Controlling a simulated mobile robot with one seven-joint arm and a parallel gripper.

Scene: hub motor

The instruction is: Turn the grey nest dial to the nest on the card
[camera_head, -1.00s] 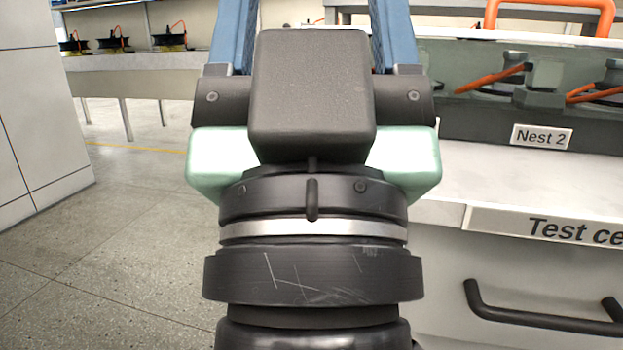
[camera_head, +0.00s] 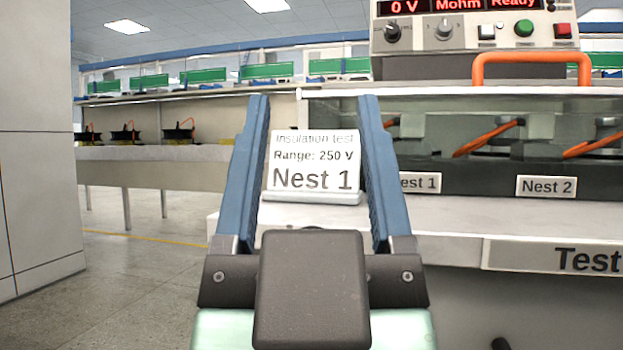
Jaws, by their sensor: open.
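The card (camera_head: 315,165) stands on the bench and reads "Insulation test, Range: 250 V, Nest 1". The grey nest dial (camera_head: 445,30) sits on the tester's front panel (camera_head: 472,54), at the upper right; its setting is too small to read. My gripper (camera_head: 312,100) is open and empty, its two blue fingers pointing up on either side of the card in the picture. It is to the left of the dial and apart from it.
A black dial (camera_head: 393,33) is left of the grey one; a green button (camera_head: 524,28) and a red button (camera_head: 563,30) are to the right. An orange handle (camera_head: 532,57) stands below the panel. "Nest 2" (camera_head: 546,186) labels a bay. Open floor lies left.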

